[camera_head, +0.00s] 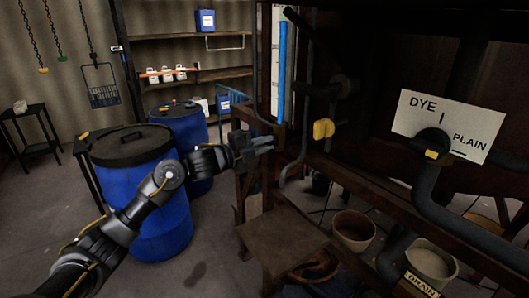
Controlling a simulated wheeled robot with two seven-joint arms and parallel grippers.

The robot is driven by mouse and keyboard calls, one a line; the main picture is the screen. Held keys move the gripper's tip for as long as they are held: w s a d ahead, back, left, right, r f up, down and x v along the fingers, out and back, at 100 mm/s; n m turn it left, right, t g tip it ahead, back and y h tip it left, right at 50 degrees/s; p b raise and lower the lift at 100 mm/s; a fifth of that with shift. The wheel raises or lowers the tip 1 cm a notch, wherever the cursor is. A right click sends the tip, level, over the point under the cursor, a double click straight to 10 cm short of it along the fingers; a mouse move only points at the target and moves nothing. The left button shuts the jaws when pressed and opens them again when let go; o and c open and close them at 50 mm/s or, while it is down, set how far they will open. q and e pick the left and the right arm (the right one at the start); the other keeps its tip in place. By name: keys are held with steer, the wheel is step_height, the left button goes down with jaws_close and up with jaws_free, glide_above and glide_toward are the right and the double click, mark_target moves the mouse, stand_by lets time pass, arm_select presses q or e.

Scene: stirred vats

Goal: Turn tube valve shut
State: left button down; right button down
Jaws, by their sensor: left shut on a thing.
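A tall sight tube (282,75) filled with blue stands upright against the dark timber frame, with a pale scale beside it. A small brownish fitting, the tube valve (280,131), sits at its foot. My left gripper (268,146) reaches in from the left and is shut at the foot of the tube, on the valve's handle. The fingers hide most of the handle, so I cannot tell its angle. My right gripper is not in view.
A yellow handle (323,128) sticks out right of the tube. A DYE/PLAIN sign (442,124) stands behind another yellow-marked valve. Blue drums (160,205) stand under and behind my left arm. A wooden step (282,240) and buckets (354,230) are below.

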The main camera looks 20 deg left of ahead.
arm_select(q)
steer(key=shift+f+m+b, duration=0.1)
steer(key=shift+m+b, duration=0.6)
steer(key=shift+m, duration=0.1)
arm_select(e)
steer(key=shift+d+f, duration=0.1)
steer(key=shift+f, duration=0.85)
arm_select(q)
steer(key=c, duration=1.4)
jaws_free()
steer(key=shift+c, duration=0.2)
